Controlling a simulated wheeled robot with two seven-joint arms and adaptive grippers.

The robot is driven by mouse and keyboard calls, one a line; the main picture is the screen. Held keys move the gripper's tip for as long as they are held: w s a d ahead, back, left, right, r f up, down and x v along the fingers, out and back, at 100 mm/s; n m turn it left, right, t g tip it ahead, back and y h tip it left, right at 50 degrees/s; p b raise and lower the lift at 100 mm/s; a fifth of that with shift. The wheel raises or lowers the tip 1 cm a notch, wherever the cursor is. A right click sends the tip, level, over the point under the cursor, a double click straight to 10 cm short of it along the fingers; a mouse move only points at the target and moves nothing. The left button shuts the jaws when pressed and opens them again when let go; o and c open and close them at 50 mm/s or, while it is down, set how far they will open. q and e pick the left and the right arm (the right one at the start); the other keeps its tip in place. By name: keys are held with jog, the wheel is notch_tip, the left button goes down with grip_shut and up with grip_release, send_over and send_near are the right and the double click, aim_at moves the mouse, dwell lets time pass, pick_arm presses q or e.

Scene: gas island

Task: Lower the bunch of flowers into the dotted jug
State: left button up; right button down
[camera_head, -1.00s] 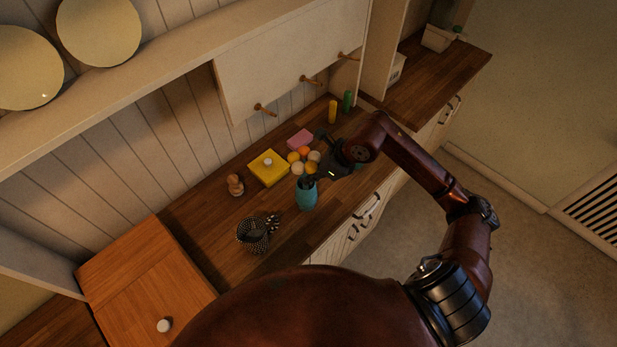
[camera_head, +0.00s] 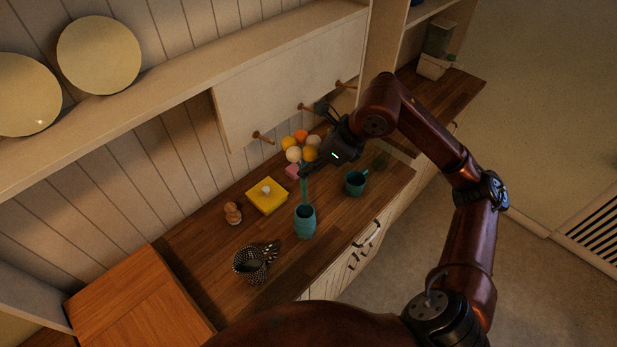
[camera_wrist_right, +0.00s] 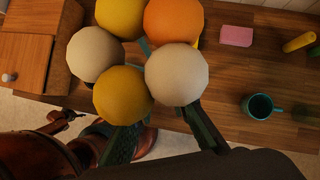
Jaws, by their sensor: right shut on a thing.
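The bunch of flowers (camera_head: 301,147), round yellow, orange and white heads on green stems, is in my right gripper (camera_head: 306,171), which is shut on the stems. The heads also fill the middle of the right wrist view (camera_wrist_right: 138,60). The stems hang upright over a teal vase (camera_head: 305,224); I cannot tell whether their lower ends are still inside its mouth. The dotted jug (camera_head: 250,266), black with pale dots, stands on the counter to the left of and nearer than the vase. Its mouth looks empty. My left gripper is not in view.
A yellow box with a white knob (camera_head: 267,197), a small wooden figure (camera_head: 233,213) and a pink block (camera_head: 292,171) lie behind on the wooden counter. A teal mug (camera_head: 356,183) stands right of the vase. Pegs (camera_head: 264,138) stick out from the cabinet above.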

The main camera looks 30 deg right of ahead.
jog(key=shift+a+r, duration=0.15)
jog(key=shift+r, duration=0.5)
jog(key=s+a+r+p, duration=0.3)
jog(key=s+a+p, duration=0.1)
jog(key=a, duration=0.6)
jog(key=s+a+f+b, duration=0.4)
jog(key=a+f+b, duration=0.1)
jog(key=a, duration=0.5)
jog(key=shift+r, duration=0.1)
jog(key=shift+w, duration=0.1)
jog(key=shift+w+a+b, duration=0.25)
jog(key=shift+w+b, duration=0.1)
jog(key=shift+b, duration=0.05)
